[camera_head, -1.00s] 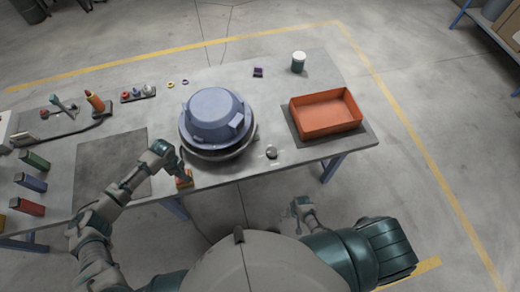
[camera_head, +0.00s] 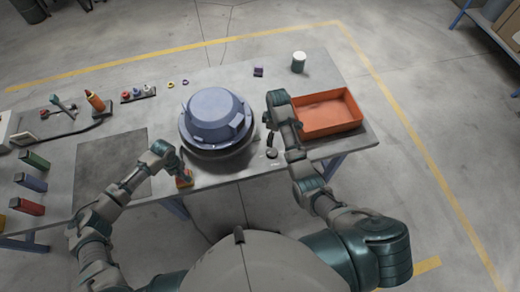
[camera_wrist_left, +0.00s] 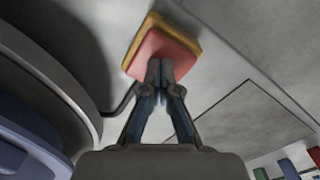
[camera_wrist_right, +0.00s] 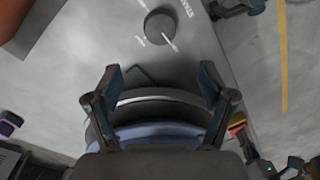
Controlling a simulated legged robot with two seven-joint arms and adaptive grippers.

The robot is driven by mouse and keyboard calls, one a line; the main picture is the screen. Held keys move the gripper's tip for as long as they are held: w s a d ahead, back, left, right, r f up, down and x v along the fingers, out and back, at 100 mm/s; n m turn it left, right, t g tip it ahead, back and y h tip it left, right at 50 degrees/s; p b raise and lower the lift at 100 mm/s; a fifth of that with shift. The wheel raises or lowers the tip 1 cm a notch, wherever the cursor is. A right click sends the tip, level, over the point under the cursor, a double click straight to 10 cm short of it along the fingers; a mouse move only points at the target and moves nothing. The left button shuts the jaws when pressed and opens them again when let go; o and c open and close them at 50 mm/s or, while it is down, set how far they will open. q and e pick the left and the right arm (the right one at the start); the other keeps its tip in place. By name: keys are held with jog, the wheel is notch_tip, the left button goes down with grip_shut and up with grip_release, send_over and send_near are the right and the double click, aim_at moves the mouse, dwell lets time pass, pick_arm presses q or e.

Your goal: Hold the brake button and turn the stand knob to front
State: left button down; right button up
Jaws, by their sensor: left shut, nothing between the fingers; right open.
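The brake button (camera_wrist_left: 158,52) is a red pad on a yellow base at the table's front edge; it also shows in the head view (camera_head: 184,181). My left gripper (camera_wrist_left: 160,68) is shut and empty, its fingertips on or right against the red pad. The stand knob (camera_head: 272,154) is a small dark round knob right of the stand; in the right wrist view (camera_wrist_right: 160,26) it has a white pointer line and white marks around it. My right gripper (camera_wrist_right: 160,75) is open and empty above the table, apart from the knob. The blue hood (camera_head: 216,118) sits on the round stand.
A lidded jar (camera_head: 299,62) and a small purple item (camera_head: 258,71) are at the back. Tools and coloured blocks lie at the left. A grey mat (camera_head: 110,165) is bare.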

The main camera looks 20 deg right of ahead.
aim_at(271, 151)
pick_arm(q)
jog(key=shift+s+f, duration=0.1)
jog(key=shift+f, duration=0.05)
pick_arm(e)
jog(key=f, duration=1.1)
jog(key=shift+s+a+f, duration=0.25)
jog(key=shift+s+f, duration=0.15)
